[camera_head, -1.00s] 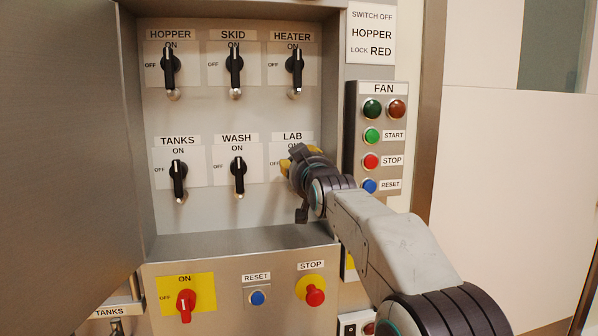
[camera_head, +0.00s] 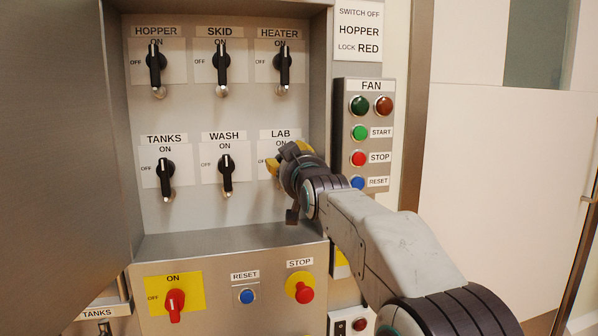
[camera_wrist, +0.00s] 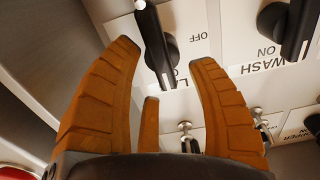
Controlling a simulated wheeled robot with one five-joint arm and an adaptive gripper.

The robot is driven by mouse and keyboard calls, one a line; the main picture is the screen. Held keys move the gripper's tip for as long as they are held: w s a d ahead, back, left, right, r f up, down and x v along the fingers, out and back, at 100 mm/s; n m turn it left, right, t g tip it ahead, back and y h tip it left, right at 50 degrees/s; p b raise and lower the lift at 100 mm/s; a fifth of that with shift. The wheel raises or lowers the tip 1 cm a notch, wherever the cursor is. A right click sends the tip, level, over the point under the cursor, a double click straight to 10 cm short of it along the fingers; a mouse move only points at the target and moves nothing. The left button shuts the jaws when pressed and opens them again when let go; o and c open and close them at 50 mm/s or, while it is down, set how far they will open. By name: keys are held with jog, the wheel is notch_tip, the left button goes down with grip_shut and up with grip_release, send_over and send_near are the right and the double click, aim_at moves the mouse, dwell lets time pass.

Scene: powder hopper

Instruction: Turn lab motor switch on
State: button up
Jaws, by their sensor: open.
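The LAB label (camera_head: 280,134) marks the lower right switch place in the recessed cabinet. My gripper (camera_head: 282,160) is in front of it and hides the switch itself in the head view. In the wrist view, which is upside down, the black lab switch handle (camera_wrist: 156,45) lies between the open orange fingers of my gripper (camera_wrist: 164,54). A gap shows on both sides of the handle. Its long bar runs toward the partly hidden label, with OFF printed beside it. I cannot tell its setting for sure.
The wash switch (camera_head: 226,175) is close on the left, the heater switch (camera_head: 284,70) above. The fan panel (camera_head: 363,132) with several buttons stands to the right. The cabinet's bottom ledge (camera_head: 230,242) lies below, and an open door (camera_head: 60,150) is at the left.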

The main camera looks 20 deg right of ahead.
jog(key=s, duration=1)
